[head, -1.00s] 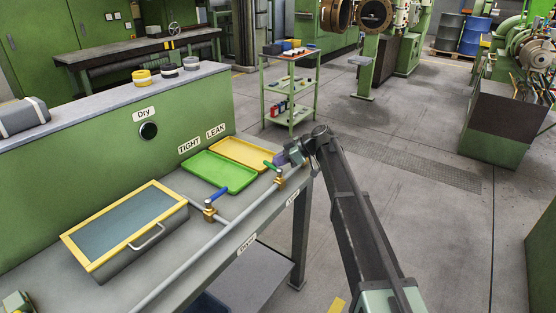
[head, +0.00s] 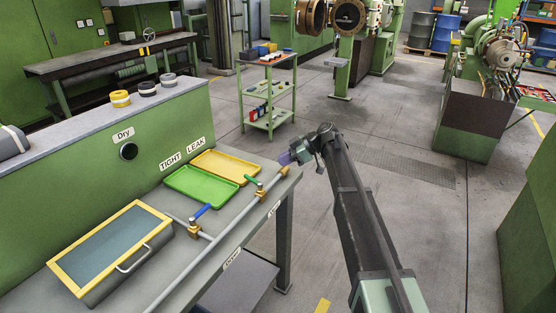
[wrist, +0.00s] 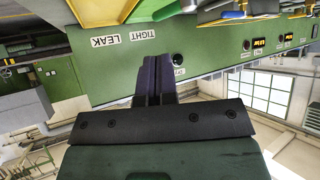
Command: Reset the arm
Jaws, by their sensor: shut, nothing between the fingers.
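My gripper (head: 285,159) is at the right end of the workbench in the head view, with its purple fingers pointing left. In the wrist view its two dark fingers (wrist: 153,80) lie together, shut and empty. In the head view the fingers are apart from the green-handled valve (head: 258,188) on the bench's pipe. My arm (head: 352,205) reaches up from the bottom right and bends at the top. The wrist view is upside down and shows the green panel ahead of the fingers.
Green (head: 200,190) and yellow (head: 225,166) trays and a yellow-framed box (head: 110,250) are on the bench. A shelf cart (head: 268,95) stands behind.

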